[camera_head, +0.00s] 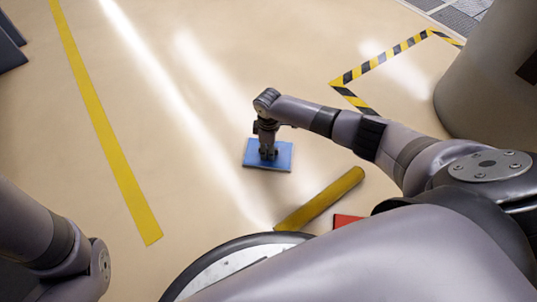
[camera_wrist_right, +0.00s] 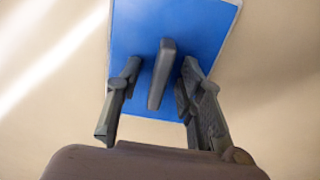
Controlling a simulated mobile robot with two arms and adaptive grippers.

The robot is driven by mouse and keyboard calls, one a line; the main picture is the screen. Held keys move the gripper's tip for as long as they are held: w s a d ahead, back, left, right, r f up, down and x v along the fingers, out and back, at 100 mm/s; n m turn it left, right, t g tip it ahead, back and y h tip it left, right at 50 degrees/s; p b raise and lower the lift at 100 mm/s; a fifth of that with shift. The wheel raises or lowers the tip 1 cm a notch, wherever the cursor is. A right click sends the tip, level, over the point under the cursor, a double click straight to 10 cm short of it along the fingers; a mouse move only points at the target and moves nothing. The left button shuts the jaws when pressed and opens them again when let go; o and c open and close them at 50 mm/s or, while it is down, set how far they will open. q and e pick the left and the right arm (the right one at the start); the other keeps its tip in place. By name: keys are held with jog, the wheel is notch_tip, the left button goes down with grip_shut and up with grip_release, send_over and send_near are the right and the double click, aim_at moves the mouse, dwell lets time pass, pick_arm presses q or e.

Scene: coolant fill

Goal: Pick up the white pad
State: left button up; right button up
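A flat blue rectangular board (camera_head: 254,158) with a thin pale edge lies on the beige floor in the middle of the head view. It fills the upper part of the right wrist view (camera_wrist_right: 205,25), where a whitish rim shows; any white underside is hidden. A grey bar (camera_wrist_right: 162,72), seemingly a handle, stands out from its middle. My right gripper (camera_head: 268,153) points down over the board. In the wrist view its fingers (camera_wrist_right: 161,68) are open on either side of the bar, with visible gaps. My left gripper is out of view.
A yellow cylinder (camera_head: 320,198) lies on the floor to the lower right of the board, with a red object (camera_head: 345,221) partly hidden beside my right arm. Yellow floor tape (camera_head: 100,120) runs at left; striped tape (camera_head: 385,62) at upper right.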

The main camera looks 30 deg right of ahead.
jog(key=shift+c, duration=0.6)
grip_shut()
jog(key=shift+r, duration=0.15)
